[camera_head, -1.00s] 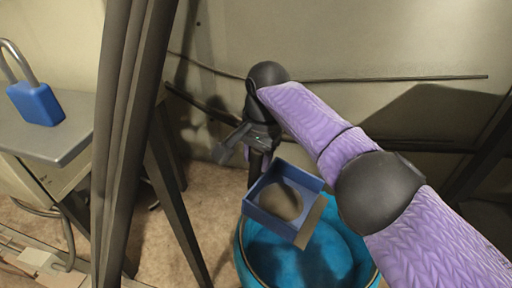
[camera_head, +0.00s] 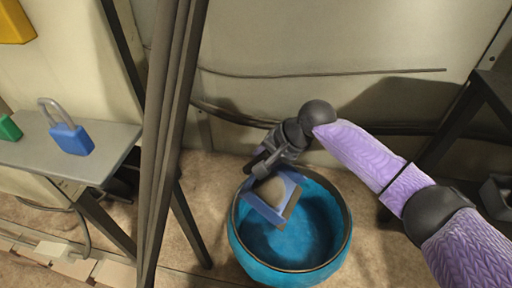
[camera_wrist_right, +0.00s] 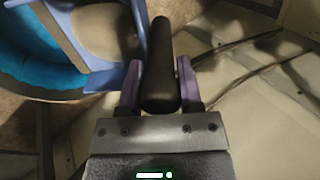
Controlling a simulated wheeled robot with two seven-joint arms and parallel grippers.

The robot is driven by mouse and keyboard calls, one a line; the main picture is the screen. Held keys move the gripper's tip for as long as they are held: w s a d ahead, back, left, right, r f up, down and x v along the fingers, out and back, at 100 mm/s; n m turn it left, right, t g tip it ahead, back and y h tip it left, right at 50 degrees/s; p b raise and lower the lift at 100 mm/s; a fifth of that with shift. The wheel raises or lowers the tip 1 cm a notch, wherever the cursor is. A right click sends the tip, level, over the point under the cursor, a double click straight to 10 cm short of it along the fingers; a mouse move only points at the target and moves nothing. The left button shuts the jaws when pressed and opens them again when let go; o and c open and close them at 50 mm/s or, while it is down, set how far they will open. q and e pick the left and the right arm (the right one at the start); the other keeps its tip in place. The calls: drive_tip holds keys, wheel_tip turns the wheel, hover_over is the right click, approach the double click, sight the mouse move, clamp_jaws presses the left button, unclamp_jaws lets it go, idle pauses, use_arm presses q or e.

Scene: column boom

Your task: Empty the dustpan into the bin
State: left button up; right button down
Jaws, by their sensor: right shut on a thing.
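The blue dustpan (camera_head: 262,208) hangs over the left part of the bin's mouth, tilted, with a tan-brown heap (camera_head: 271,188) in it. The teal round bin (camera_head: 241,250) stands on the floor, and its inside shows open and blue. My right gripper (camera_head: 264,168) is at the dustpan's far side. In the right wrist view its two fingers (camera_wrist_right: 159,85) are shut on the dustpan's dark handle (camera_wrist_right: 160,60). The dustpan (camera_wrist_right: 104,78) and part of the bin (camera_wrist_right: 30,60) also show there at upper left. My left gripper is not in view.
Dark upright posts (camera_head: 168,130) stand left of the bin. A grey shelf (camera_head: 110,150) with a blue padlock (camera_head: 72,139) and a green one (camera_head: 8,128) is farther left. A wall with cables (camera_head: 330,74) is close behind.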

use_arm(q)
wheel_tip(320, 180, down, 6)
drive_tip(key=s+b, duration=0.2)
drive_tip(key=b, duration=0.4)
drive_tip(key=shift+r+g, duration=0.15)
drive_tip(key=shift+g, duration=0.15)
use_arm(e)
drive_tip(key=s+d+f+t+y, duration=0.1)
drive_tip(key=s+d+t+y, duration=0.2)
drive_tip(key=s+d+y, duration=0.2)
drive_tip(key=d, duration=0.2)
drive_tip(key=shift+d+f, duration=0.25)
drive_tip(key=shift+d, duration=0.1)
idle(0.9)
